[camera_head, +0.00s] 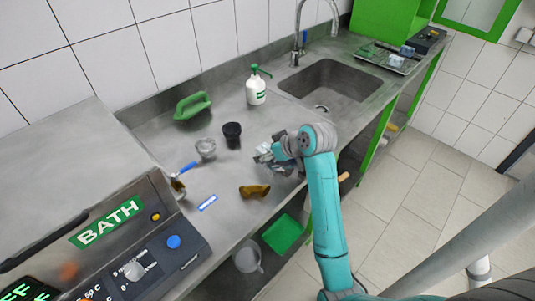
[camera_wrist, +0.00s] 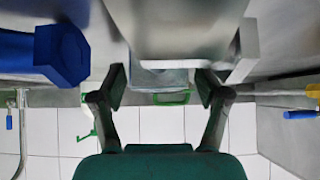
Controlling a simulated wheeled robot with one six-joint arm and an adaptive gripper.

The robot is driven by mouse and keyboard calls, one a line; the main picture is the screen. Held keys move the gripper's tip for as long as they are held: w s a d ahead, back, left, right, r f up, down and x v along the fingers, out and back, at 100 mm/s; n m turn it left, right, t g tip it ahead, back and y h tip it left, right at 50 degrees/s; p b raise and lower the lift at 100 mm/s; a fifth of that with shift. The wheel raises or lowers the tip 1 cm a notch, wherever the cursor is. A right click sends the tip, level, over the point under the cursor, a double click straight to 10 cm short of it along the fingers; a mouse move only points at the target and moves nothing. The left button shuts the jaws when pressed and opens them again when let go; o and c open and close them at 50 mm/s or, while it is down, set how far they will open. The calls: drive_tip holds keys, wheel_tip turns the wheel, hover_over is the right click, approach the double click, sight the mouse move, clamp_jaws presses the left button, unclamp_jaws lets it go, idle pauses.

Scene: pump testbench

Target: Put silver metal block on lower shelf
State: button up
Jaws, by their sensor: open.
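My gripper (camera_head: 272,156) is low over the front part of the steel counter in the head view. In the wrist view my gripper (camera_wrist: 162,86) has its two fingers spread apart. A large smooth silver piece (camera_wrist: 185,35), probably the silver metal block, fills the top middle of that view, close to the fingers; I cannot tell whether it touches them. A smaller grey-blue piece (camera_wrist: 158,77) shows between the fingertips. In the head view my gripper partly hides the grey pieces there. The lower shelf under the counter is mostly hidden; a green tray (camera_head: 282,233) and a clear beaker (camera_head: 247,256) show there.
On the counter are a brown object (camera_head: 254,191), a black cup (camera_head: 232,134), a glass beaker (camera_head: 206,148), a green handled piece (camera_head: 193,105) and a white bottle (camera_head: 255,88). The bath unit (camera_head: 135,240) stands at left, the sink (camera_head: 333,84) at right. A blue object (camera_wrist: 62,55) is near my gripper.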

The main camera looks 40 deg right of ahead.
drive_tip(key=shift+w+f, duration=0.1)
drive_tip(key=shift+w, duration=0.05)
clamp_jaws()
